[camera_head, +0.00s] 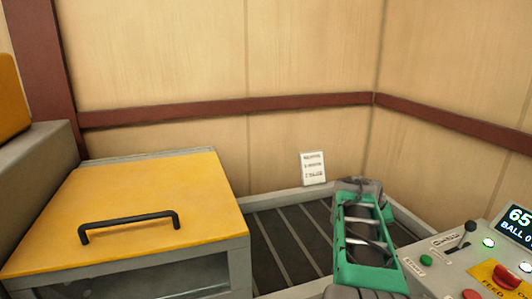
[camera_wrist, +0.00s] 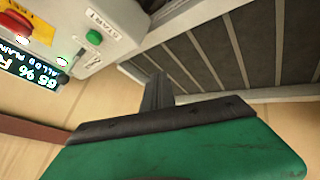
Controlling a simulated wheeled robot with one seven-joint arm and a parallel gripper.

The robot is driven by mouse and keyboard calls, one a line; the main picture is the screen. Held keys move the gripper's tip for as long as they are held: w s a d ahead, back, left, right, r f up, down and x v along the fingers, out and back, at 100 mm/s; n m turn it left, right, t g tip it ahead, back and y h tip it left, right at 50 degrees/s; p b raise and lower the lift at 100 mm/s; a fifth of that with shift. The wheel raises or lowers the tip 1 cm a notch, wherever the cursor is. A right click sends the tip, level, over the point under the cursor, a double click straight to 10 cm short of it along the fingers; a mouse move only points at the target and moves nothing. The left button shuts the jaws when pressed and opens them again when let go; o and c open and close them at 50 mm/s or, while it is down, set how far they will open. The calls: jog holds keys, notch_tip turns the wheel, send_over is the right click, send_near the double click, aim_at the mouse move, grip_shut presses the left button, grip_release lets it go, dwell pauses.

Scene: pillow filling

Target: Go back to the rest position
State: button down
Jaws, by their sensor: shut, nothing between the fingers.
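My gripper (camera_wrist: 158,91) shows in the wrist view as dark fingers close together beyond the green housing. They are shut and hold nothing. In the wrist view they point toward the slatted floor and the wall of the control panel (camera_wrist: 100,25), apart from both as far as I can tell. In the head view, my green and grey arm (camera_head: 370,245) rises at the lower middle right, in front of the dark slatted floor (camera_head: 290,245). The fingertips cannot be made out there.
A yellow lid (camera_head: 150,200) with a black handle (camera_head: 128,225) covers a grey box at left. The control panel (camera_head: 440,280) at right has a lever (camera_head: 462,236), buttons and a display (camera_head: 515,225) reading 65. A white sign (camera_head: 313,168) stands by the wooden wall.

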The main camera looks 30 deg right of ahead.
jog(key=w+a+n+t+y, duration=0.1)
jog(key=w+a+n+y, duration=0.2)
jog(key=a, duration=1.3)
jog(key=s+a+f+n+y, duration=0.1)
jog(key=s+a+f, duration=0.1)
jog(key=a, duration=0.6)
jog(key=s+a+f+n+y, duration=0.1)
jog(key=s+a+f, duration=0.1)
jog(key=a, duration=0.7)
jog(key=s+a+f+n+y, duration=0.1)
jog(key=s+a+f+y, duration=0.1)
jog(key=a, duration=0.7)
jog(key=shift+s+f+n, duration=0.3)
jog(key=shift+s+f, duration=0.1)
jog(key=shift+s, duration=0.4)
jog(key=shift+a, duration=0.1)
